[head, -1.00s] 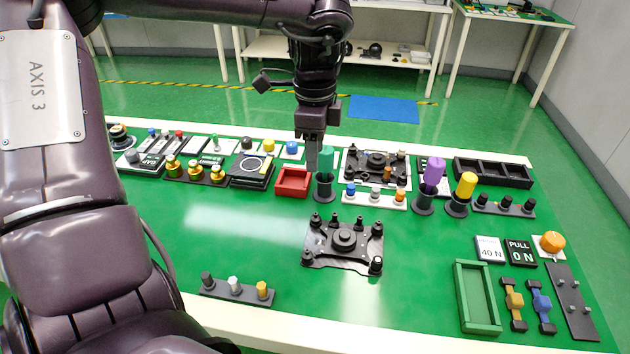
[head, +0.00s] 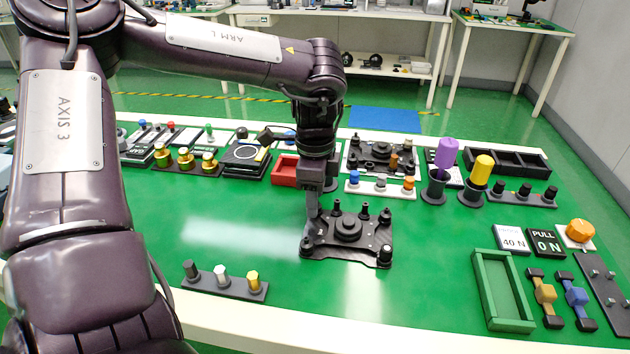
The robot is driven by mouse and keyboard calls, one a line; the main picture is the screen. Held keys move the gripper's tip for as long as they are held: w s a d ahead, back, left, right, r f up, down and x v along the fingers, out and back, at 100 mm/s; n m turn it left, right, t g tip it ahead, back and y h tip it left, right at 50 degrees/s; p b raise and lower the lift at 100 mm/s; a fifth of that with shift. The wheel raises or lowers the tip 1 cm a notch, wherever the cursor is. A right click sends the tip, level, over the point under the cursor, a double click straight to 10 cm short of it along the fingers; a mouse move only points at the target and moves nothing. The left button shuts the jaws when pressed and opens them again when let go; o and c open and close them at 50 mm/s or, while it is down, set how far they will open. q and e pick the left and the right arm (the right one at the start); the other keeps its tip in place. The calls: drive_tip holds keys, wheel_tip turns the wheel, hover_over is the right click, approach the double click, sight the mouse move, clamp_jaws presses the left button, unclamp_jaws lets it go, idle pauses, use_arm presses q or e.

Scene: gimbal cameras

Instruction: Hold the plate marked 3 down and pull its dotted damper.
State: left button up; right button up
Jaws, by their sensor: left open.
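A black plate (head: 370,245) lies on the green table near the middle, with a round boss at its centre and several dark upright knobs near its corners. A similar dark plate (head: 382,157) sits on a white board farther back. I cannot read a 3 on either plate or make out dots on any knob. My left gripper (head: 313,212) points down, open, at the nearer plate's back left corner. It partly hides that corner, and I cannot tell whether it touches a knob there. My right gripper is not in view.
A red tray (head: 284,168) stands behind the gripper. Purple (head: 446,155) and yellow (head: 481,172) cylinders stand in dark holders at right. A green tray (head: 485,290) and a PULL sign (head: 546,243) lie front right. A knob strip (head: 225,284) lies front left. Green table left of the plate is clear.

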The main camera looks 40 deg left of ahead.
use_arm(q)
drive_tip(key=shift+f, duration=0.7)
clamp_jaws()
drive_tip(key=shift+s+f, duration=0.1)
drive_tip(key=shift+s, duration=0.05)
idle(1.1)
